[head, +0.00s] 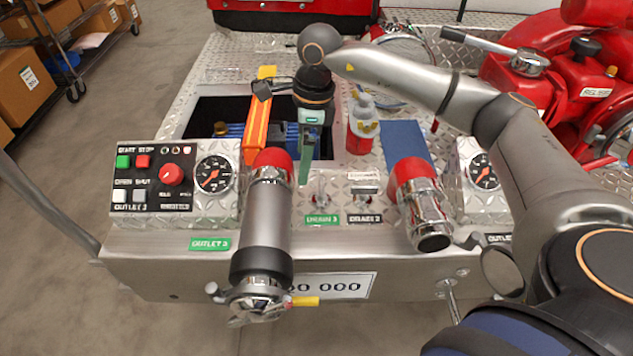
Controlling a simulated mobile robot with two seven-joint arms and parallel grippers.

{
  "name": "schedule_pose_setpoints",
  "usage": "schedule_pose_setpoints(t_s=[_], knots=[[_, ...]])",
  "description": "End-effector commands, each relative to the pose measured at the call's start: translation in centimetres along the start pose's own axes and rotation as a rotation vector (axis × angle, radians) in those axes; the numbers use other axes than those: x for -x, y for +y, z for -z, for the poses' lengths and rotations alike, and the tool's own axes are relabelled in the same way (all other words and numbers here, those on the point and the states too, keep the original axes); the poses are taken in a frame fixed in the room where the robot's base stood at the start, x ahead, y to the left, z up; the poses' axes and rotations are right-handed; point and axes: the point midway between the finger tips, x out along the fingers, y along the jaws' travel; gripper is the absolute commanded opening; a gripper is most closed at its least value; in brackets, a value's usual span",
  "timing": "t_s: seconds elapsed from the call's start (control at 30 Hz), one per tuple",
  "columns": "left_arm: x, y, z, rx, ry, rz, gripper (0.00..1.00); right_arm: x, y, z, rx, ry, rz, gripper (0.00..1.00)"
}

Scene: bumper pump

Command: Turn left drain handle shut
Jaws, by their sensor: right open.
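The left drain handle (320,190) is a small metal lever on the diamond-plate bumper, above the green DRAIN 3 label (322,219). My right gripper (307,165) comes in from the right and points down, just above and behind this handle. Its jaws are open, and no contact with the handle can be made out. The right drain handle (366,189) is a wider metal lever above the black DRAIN 2 label (365,218). My left gripper is not in view.
A capped outlet pipe (265,215) stands left of the handles, and a shorter capped outlet (424,208) stands right. A control panel (155,180) and gauge (213,174) sit farther left. An open bin (200,115) with an orange object (257,125) lies behind.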

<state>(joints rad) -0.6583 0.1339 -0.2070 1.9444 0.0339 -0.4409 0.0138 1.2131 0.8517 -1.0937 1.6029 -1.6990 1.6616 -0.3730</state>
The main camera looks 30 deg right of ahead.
Motion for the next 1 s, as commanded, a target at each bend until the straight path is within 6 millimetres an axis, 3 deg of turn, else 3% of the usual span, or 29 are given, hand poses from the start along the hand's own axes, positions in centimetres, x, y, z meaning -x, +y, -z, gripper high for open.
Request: schedule_pose_setpoints(t_s=[0.1, 0.27, 0.7, 1.0], knots=[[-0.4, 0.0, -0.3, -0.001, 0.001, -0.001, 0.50, 1.1, -1.7, 3.0, -0.029, 0.107, 0.045, 1.00], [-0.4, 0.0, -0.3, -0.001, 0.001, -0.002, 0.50, 0.7, -2.2, 4.2, -0.041, 0.150, 0.056, 1.00], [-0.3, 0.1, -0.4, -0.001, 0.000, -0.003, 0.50, -7.5, -2.5, 5.2, -0.039, 0.146, 0.052, 1.00], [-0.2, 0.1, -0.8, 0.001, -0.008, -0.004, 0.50, -10.6, -2.7, 5.7, -0.039, 0.143, 0.055, 1.00]])
